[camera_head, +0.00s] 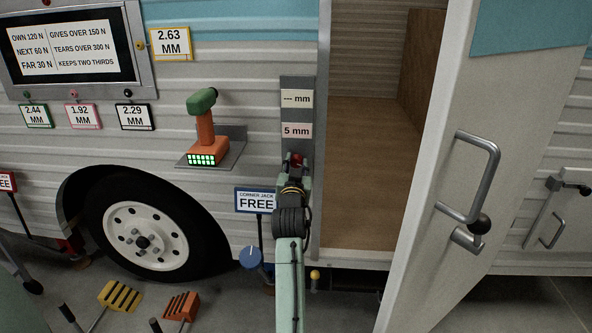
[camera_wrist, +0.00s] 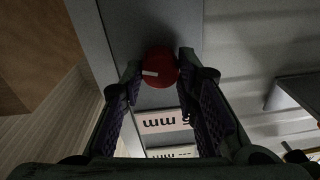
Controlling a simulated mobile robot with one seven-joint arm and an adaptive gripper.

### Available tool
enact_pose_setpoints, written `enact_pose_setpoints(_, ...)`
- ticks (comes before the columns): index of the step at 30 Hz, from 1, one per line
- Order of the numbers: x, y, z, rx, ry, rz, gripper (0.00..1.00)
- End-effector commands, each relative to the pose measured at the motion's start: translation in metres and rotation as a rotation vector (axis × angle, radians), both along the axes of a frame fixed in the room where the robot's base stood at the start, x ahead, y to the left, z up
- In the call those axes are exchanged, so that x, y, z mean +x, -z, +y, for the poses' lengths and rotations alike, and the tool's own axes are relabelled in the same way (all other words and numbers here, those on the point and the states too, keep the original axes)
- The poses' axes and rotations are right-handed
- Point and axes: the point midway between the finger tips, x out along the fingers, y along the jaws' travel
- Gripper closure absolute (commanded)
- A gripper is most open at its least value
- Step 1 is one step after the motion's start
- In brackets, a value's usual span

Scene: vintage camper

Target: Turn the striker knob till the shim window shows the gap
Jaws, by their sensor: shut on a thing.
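The red striker knob (camera_head: 297,159) sits low on a grey upright strip (camera_head: 297,112) beside the camper's doorway. My gripper (camera_wrist: 159,72) is shut on the knob, with one finger at each side of it in the wrist view. The knob (camera_wrist: 160,68) has a white mark that points left there. The upper label, the shim window (camera_head: 297,98), reads "--- mm". The label below it (camera_head: 297,130) reads "5 mm". Both labels show upside down in the wrist view. My wrist hides part of the knob in the head view.
The open camper door (camera_head: 455,150) with its handle stands right of the doorway (camera_head: 365,170). A green and orange drill (camera_head: 206,130) rests on a small shelf to the left. A "FREE" sign (camera_head: 256,200) and a blue knob (camera_head: 251,257) are near my arm.

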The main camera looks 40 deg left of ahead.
Motion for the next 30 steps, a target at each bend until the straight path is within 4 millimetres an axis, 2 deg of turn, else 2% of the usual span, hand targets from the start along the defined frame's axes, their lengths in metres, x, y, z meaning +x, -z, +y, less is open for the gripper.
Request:
enact_pose_setpoints(12,-0.0001,0.0012,-0.0001,0.167,0.0,0.104,0.99)
enact_pose_setpoints(29,0.0001,0.0005,-0.0002,0.191,0.0,0.119,0.99)
enact_pose_setpoints(30,0.0001,0.0005,-0.0002,0.191,0.0,0.119,0.7)
